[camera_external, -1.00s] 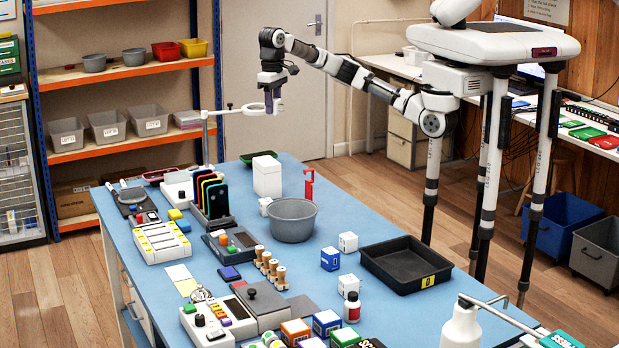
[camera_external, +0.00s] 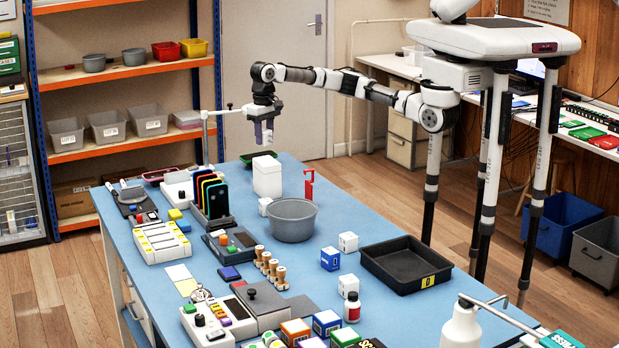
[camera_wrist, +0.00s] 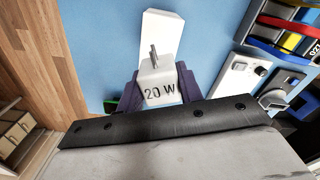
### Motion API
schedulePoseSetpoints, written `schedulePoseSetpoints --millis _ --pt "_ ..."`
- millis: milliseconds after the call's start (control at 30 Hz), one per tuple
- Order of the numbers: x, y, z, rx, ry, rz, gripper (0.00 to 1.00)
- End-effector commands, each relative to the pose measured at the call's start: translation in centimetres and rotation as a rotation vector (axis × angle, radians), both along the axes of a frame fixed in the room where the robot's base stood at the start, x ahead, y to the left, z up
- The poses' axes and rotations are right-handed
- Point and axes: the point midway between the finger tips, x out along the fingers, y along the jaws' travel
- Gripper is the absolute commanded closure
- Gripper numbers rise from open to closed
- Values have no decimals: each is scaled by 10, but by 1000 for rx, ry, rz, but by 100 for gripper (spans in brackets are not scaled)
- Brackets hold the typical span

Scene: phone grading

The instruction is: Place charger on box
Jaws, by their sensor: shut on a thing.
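My gripper (camera_external: 264,136) points down above the far part of the blue table. In the wrist view, its purple fingers (camera_wrist: 159,88) are shut on a white charger (camera_wrist: 158,76) marked "20 W", with its metal prongs showing. A tall white box (camera_external: 267,178) stands upright on the table below my gripper. The charger is in the air, apart from the box in the outside view. In the wrist view, the white box (camera_wrist: 163,24) shows just beyond the charger, which hides part of it.
A ring on a stand (camera_external: 228,110) is just left of my gripper. A phone rack (camera_external: 211,201) stands left of the box, and a grey bowl (camera_external: 291,219) and red stand (camera_external: 309,185) stand close by. A black tray (camera_external: 405,265) lies further right.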

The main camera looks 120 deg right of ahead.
Motion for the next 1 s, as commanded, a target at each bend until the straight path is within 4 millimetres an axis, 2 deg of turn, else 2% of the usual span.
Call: schedulePoseSetpoints --millis 167,433,833,867,1000 --pt "0 0 -14 0 1 -1 88" --pt "0 0 -50 0 1 0 88" --pt "0 0 -56 0 0 0 88" --pt "0 0 -56 -1 0 0 61" --pt "0 0 -55 -1 0 0 43"
